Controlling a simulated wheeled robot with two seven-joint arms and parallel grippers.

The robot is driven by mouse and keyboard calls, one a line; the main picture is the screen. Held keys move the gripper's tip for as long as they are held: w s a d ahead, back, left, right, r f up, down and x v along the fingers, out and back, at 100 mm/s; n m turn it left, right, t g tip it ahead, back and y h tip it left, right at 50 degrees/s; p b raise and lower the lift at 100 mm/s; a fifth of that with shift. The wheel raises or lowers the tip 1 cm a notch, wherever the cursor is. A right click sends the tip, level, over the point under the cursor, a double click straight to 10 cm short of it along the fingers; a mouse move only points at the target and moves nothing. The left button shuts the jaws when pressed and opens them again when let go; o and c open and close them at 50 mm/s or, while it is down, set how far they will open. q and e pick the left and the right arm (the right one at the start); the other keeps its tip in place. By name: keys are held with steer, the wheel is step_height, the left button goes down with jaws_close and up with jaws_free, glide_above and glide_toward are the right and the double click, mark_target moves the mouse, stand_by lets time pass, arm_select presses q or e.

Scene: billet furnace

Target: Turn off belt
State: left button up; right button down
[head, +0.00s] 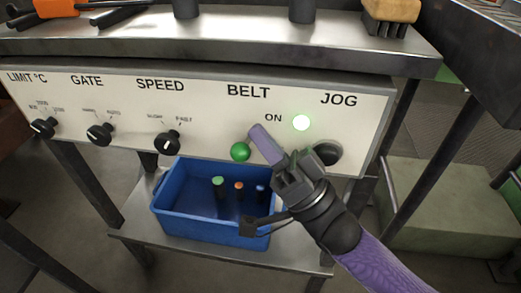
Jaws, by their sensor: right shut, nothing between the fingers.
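A white control panel (205,125) runs along the front of the bench. Under the word BELT is a round green knob (240,151), low on the panel. A green indicator lamp (302,123) beside the word ON is lit. My right gripper (256,133) comes in from the lower right, with its purple fingers shut and empty. Its tips are just right of and slightly above the green knob. Whether they touch it I cannot tell. The gripper covers part of the panel under BELT. My left gripper is not in view.
A black JOG button (327,153) is partly hidden behind my right gripper. LIMIT (44,128), GATE (100,133) and SPEED (167,142) knobs are at left. A blue bin (185,225) with several coloured-ended pieces stands on a shelf below. A brush (390,12) lies on top.

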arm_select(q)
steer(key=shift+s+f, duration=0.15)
arm_select(e)
steer(key=shift+s+a+f, duration=0.1)
steer(key=shift+a+f, duration=0.1)
steer(key=shift+f, duration=0.1)
arm_select(q)
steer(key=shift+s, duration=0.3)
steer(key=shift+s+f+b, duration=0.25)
steer(key=shift+b, duration=0.2)
arm_select(e)
steer(key=shift+s+f+n+g+y, duration=0.1)
steer(key=shift+f+n+g+y, duration=0.15)
steer(key=shift+n+g+y, duration=0.45)
steer(key=shift+n, duration=0.3)
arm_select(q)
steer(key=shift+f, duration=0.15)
arm_select(e)
steer(key=shift+f, duration=0.1)
